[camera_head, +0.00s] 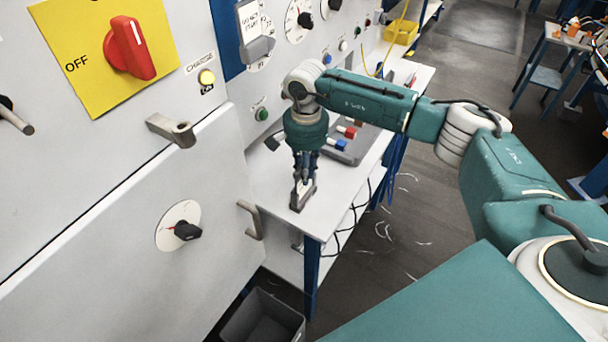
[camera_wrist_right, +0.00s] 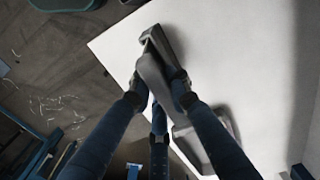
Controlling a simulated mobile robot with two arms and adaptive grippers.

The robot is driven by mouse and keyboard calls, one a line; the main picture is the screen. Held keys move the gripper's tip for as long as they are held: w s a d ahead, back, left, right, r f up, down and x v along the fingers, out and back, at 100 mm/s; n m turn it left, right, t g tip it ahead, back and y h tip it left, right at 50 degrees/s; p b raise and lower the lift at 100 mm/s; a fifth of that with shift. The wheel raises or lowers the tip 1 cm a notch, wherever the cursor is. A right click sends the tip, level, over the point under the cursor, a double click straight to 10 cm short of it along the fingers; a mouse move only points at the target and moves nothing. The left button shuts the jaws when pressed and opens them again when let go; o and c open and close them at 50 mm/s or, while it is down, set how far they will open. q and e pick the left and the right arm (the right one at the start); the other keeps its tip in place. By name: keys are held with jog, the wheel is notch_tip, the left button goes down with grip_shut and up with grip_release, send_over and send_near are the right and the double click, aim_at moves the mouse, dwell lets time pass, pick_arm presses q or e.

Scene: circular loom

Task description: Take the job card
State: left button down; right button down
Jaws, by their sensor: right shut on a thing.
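A white card with printed text (camera_head: 250,20), apparently the job card, is on the blue strip of the wall panel at the top. A grey clip-like piece (camera_head: 258,48) sits at its lower edge. My right gripper (camera_head: 304,178) points down over the near corner of the white table. It is shut on a small grey object (camera_head: 301,197), which also shows between the fingers in the right wrist view (camera_wrist_right: 153,68). I cannot tell whether this object touches the table. My left gripper is not in view.
The white table (camera_head: 270,180) carries a grey tray (camera_head: 352,150) with red and blue pieces. A grey bin (camera_head: 265,318) stands on the floor below. The machine panel on the left has a red switch (camera_head: 130,48) and protruding handles (camera_head: 172,130). A yellow bin (camera_head: 402,32) stands farther back.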

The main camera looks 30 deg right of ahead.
jog(key=shift+r, duration=0.2)
jog(key=shift+r, duration=0.35)
jog(key=shift+r+p, duration=1.6)
jog(key=shift+r, duration=1.7)
